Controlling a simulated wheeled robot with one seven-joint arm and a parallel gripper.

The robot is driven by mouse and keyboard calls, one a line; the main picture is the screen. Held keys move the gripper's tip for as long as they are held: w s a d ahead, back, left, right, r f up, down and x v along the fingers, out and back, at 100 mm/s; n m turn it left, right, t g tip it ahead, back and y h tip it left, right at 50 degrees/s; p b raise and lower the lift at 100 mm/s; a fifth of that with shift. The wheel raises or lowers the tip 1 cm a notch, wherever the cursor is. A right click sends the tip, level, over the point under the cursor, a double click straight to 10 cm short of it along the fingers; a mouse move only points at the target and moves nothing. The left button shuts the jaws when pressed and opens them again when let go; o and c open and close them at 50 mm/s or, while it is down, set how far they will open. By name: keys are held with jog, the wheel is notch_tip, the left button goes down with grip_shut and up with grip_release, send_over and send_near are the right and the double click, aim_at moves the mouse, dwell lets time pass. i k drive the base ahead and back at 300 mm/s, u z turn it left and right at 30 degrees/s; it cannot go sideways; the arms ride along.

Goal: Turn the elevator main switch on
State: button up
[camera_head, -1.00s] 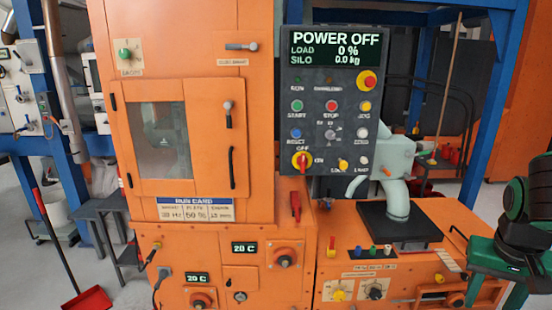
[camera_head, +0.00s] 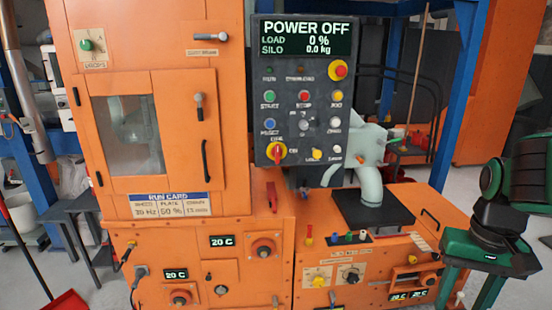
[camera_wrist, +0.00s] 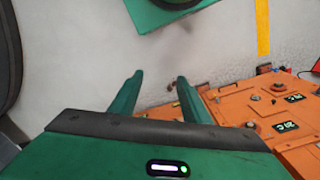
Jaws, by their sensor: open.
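The main switch (camera_head: 277,152) is a red knob on a yellow disc at the lower left of the dark control panel (camera_head: 335,90). "OFF" is lettered above it and "ON" to its right; the red handle looks upright, toward OFF. The panel display (camera_head: 306,38) reads POWER OFF, load 0 %, silo 0.0 kg. My gripper (camera_wrist: 157,88) is open and empty in the wrist view, its two green fingers apart over grey floor. In the head view it is low at the right, well away from the switch.
The orange machine (camera_head: 180,235) fills the middle, with a windowed door (camera_head: 130,125) and a red lever (camera_head: 271,196) below the panel. A grey-green spout (camera_head: 369,185) stands over a black plate right of the panel. Grey floor shows at the right.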

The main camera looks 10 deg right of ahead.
aim_at(277, 152)
jog(key=k, duration=1.3)
jog(key=u, duration=0.15)
jog(key=i, duration=0.7)
jog(key=u, duration=0.6)
jog(key=i, duration=1)
jog(key=u, duration=0.2)
